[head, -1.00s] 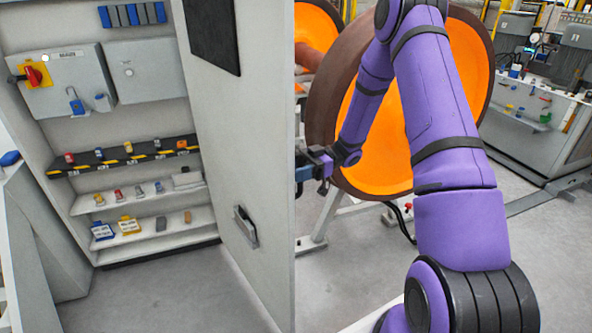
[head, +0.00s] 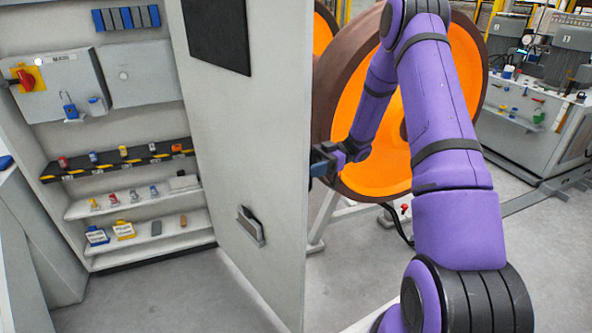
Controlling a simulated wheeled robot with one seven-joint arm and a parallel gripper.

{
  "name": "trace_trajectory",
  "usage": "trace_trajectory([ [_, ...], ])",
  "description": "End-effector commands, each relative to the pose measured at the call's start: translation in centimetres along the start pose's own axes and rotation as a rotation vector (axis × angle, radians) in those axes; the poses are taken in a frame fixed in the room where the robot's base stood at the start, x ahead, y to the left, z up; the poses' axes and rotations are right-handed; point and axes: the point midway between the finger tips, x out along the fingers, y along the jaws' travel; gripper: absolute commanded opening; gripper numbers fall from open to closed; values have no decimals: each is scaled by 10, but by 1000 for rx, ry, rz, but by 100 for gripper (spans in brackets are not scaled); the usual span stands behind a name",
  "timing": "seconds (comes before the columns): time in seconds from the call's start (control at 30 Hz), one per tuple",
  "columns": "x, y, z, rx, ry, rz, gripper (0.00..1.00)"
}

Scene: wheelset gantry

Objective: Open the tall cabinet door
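The tall cabinet (head: 120,258) is at the left, and its inside with shelves is in plain view. Its door (head: 215,130) stands swung wide open, with its inner face towards me. A dark panel (head: 217,35) is at the top of that face, and a small grey pocket or handle (head: 251,226) is low on it. My gripper (head: 318,170) is at the door's free edge, on the far side of the door. Its fingertips are partly hidden by the door, so I cannot tell whether they grip anything.
Shelves (head: 135,204) in the cabinet hold small locks and tags. A large orange and brown wheel (head: 370,175) on a stand is just behind my arm. A grey workbench (head: 535,130) is at the right. The floor (head: 165,295) before the cabinet is clear.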

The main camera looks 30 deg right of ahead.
Motion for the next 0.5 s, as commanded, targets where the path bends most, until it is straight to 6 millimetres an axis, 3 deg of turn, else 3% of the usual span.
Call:
trace_trajectory([
  [0.2,-35,-4,3,10,0,-1,59],
  [0.33,-44,-5,3,13,0,-2,68],
  [0.5,-47,-5,4,15,1,-2,72],
])
